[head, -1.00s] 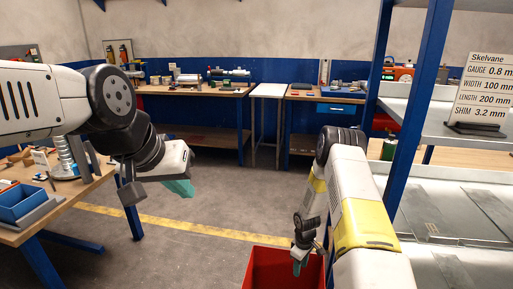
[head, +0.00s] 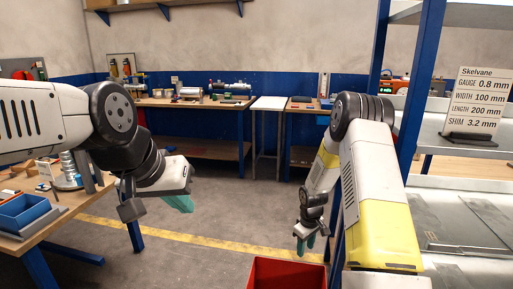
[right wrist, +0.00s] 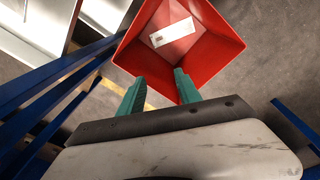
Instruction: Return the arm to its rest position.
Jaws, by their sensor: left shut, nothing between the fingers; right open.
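My left gripper (head: 180,203) shows in the head view at the left, its teal fingers shut and empty, beside the left workbench and over open floor. My right gripper (head: 306,244) hangs in the head view just above and behind a red bin (head: 288,275). In the right wrist view its two teal fingers (right wrist: 159,92) are apart with nothing between them. The red bin (right wrist: 228,47) lies beyond the fingertips there, and a white labelled card or plate (right wrist: 171,32) lies inside it.
A workbench (head: 85,208) with a blue tray (head: 22,213) stands at the left. A blue-posted shelf rack (head: 415,90) with a Skelvane sign (head: 475,100) stands close at the right. Back benches (head: 190,102) line the wall. The middle floor (head: 230,205) is clear.

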